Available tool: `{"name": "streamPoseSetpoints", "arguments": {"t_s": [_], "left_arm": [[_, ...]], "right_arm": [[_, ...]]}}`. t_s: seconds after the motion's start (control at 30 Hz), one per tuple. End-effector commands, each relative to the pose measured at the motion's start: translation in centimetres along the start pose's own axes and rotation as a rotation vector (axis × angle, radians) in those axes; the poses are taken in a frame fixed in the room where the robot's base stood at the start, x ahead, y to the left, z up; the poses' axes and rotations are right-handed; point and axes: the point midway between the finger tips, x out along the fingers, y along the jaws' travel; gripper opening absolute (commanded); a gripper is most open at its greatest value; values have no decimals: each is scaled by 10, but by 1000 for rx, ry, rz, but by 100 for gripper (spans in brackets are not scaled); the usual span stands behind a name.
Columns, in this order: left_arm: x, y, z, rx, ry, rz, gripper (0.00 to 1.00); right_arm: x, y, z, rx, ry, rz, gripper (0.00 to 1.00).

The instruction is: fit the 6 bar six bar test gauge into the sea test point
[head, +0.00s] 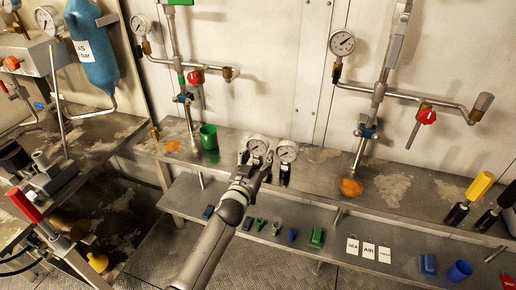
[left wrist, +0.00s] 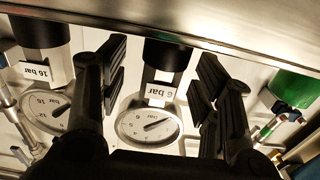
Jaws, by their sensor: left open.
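The 6 bar gauge (left wrist: 150,122) has a round white dial and a "6 bar" tag in the left wrist view. In the head view it is the left one (head: 258,146) of two gauges standing on the bench. My left gripper (head: 256,164) is open at this gauge. In the left wrist view its dark fingers (left wrist: 165,85) stand on either side of the gauge's stem, with gaps visible. Two wall pipe assemblies have side branches ending in fittings, one left (head: 230,73) and one right (head: 482,104). I cannot tell which is the sea test point. My right gripper is out of view.
The 16 bar gauge (head: 287,152) stands close on the right. A green cup (head: 208,137) stands left. Wall gauges (head: 342,42) and pipes rise behind. A lower shelf holds small coloured parts, a SEA card (head: 352,248) and a blue cup (head: 459,271). Screwdrivers (head: 470,198) stand at right.

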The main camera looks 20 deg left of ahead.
Motion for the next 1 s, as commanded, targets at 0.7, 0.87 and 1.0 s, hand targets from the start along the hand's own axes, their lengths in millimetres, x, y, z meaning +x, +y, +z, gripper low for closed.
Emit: {"name": "streamPoseSetpoints", "arguments": {"t_s": [0.7,0.87,1.0], "left_arm": [[4,0,0,0,0,1,7],[4,0,-2,0,3,1,1],[4,0,-3,1,4,1,1]], "right_arm": [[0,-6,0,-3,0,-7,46],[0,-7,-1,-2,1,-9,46],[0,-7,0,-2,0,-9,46]]}}
